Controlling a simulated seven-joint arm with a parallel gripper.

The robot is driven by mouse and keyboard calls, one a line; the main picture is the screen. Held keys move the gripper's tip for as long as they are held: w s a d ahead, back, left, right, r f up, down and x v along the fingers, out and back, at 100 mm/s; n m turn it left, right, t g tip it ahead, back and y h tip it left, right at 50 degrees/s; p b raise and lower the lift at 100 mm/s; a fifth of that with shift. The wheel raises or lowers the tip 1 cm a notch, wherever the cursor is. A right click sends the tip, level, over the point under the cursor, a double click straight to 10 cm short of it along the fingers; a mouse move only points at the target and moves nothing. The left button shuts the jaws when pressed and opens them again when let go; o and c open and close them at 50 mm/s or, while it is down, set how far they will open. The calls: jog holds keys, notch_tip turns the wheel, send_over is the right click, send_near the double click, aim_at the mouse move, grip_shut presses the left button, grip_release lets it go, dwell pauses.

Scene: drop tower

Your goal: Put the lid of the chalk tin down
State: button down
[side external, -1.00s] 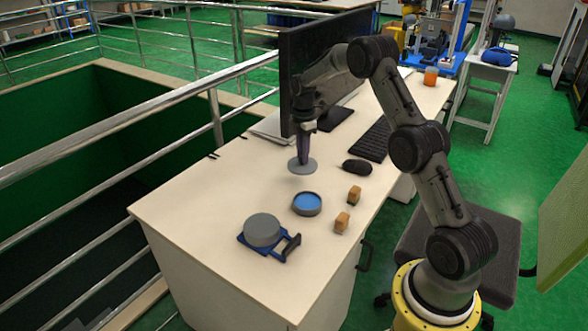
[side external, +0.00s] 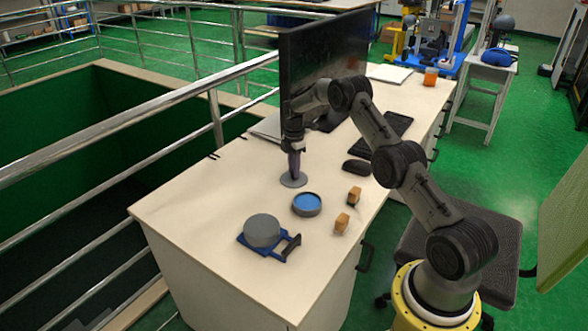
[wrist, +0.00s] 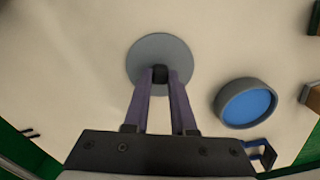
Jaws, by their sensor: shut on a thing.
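The lid is a flat grey disc (side external: 287,182) with a small dark knob in its middle; the disc also shows in the wrist view (wrist: 160,48). My gripper (side external: 295,172) points down with its purple fingers shut on the knob, which the wrist view shows between the fingertips (wrist: 160,75). The lid is level and very low over the desk, left of the open tin; I cannot tell if it touches the desk. The round grey tin with a blue inside (side external: 306,204) stands open on the desk and is at the right in the wrist view (wrist: 246,103).
A grey round block (side external: 262,230) sits on a blue holder with a dark handle (side external: 290,246) nearer the front. Two small orange-brown blocks (side external: 341,222) lie right of the tin. A mouse (side external: 357,166), keyboard and monitor (side external: 320,60) stand behind. The desk's front left is bare.

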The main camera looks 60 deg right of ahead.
jog(key=shift+f, duration=0.15)
jog(key=c, duration=0.7)
grip_release()
jog(key=shift+c, duration=0.2)
